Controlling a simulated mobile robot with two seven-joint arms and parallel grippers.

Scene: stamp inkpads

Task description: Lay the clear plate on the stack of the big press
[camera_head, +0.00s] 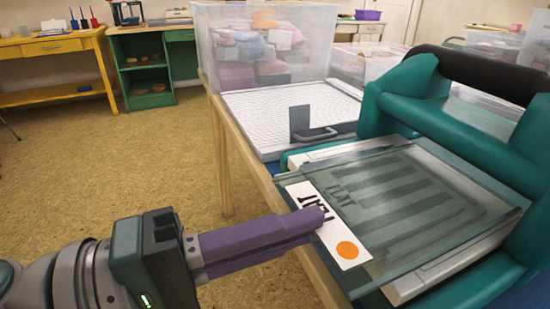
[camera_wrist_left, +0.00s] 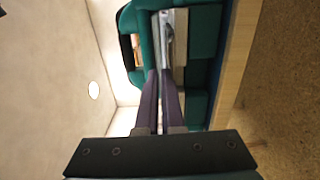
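The clear plate (camera_head: 465,205) is a greenish see-through sheet with a white label strip and an orange dot along its near left edge. It is over the pale stack (camera_head: 425,277) on the bed of the big green press (camera_head: 400,100). I cannot tell whether it rests fully on the stack. Dark stripes and lettering show through it. My left gripper (camera_head: 318,214) reaches in from the left with its purple fingers at the label edge. In the left wrist view the fingers (camera_wrist_left: 160,75) are close together, pinching the plate's edge. My right gripper is not in view.
The wooden table edge (camera_head: 240,140) runs along the left, with open floor (camera_head: 100,170) beyond.

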